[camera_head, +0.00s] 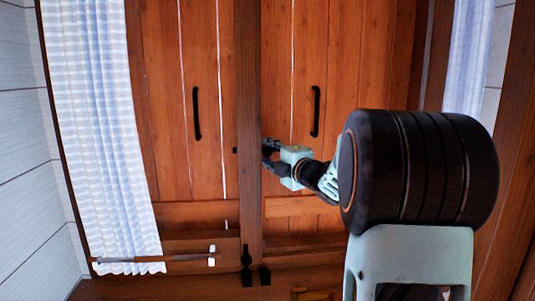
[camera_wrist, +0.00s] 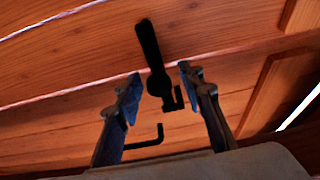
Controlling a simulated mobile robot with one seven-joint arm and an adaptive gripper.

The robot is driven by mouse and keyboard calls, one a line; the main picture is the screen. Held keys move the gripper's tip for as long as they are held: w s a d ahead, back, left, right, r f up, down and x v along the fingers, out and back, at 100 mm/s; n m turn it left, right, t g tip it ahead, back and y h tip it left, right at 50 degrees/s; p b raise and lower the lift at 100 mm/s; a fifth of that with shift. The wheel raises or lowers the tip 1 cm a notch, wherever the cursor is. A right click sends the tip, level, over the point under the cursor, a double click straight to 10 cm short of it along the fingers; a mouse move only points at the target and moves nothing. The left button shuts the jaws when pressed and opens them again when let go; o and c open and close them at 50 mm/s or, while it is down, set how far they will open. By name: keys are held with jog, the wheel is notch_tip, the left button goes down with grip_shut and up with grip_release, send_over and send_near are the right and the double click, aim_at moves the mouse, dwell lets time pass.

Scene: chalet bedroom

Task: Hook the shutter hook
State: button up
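Two wooden shutter panels fill the head view, the left one (camera_head: 170,100) and the right one (camera_head: 345,70), with a vertical wooden post (camera_head: 248,90) between them. My gripper (camera_head: 268,155) is in front of the right panel beside the post. In the wrist view my gripper (camera_wrist: 158,82) is open, its two fingers apart. A black metal hook piece (camera_wrist: 153,55) lies between and beyond the fingertips against the wood. Its lower end has a small upturned hook. A black bent L-shaped pin (camera_wrist: 150,138) shows below it, apart from it in the picture. Contact with the fingers cannot be told.
Black handles stand on the left panel (camera_head: 196,113) and right panel (camera_head: 316,111). Black fittings (camera_head: 247,270) sit low at the post. A striped curtain (camera_head: 95,130) hangs at left, another (camera_head: 467,55) at right. A thin rod (camera_head: 185,257) crosses at lower left.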

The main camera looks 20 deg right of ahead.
jog(key=s+d, duration=0.1)
jog(key=s, duration=1.1)
jog(key=shift+d, duration=0.2)
jog(key=shift+w, duration=0.1)
